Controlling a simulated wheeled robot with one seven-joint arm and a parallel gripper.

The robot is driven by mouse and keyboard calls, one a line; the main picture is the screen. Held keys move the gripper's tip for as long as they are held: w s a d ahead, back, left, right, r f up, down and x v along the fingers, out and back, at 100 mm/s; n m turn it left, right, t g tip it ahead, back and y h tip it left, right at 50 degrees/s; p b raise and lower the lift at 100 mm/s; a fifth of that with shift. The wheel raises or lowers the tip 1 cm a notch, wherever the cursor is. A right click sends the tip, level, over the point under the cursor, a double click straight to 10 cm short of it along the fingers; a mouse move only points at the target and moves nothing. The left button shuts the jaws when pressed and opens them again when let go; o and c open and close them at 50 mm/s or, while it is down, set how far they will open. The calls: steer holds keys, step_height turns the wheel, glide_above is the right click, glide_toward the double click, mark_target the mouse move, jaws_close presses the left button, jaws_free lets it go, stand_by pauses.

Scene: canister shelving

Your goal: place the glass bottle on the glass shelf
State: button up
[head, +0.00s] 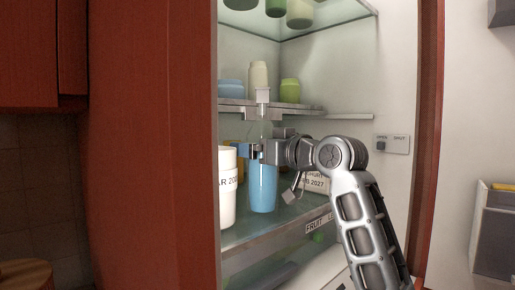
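A clear glass bottle (263,187) with blue liquid and a pale stopper stands upright inside the open cabinet, in the head view. My gripper (260,151) reaches in from the right and is shut on the bottle at its upper part, hiding some of it. The bottle's base is over the lower glass shelf (262,227); I cannot tell whether it touches. A smaller glass shelf (313,109) is above, behind the bottle's neck.
A white labelled canister (227,188) stands close left of the bottle. A white labelled container (316,182) lies behind my gripper at right. Blue, cream and green canisters (290,91) stand on the upper shelf. The red cabinet side (150,150) bounds the opening at left.

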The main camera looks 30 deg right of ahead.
steer(key=b+v, duration=0.2)
steer(key=v, duration=1)
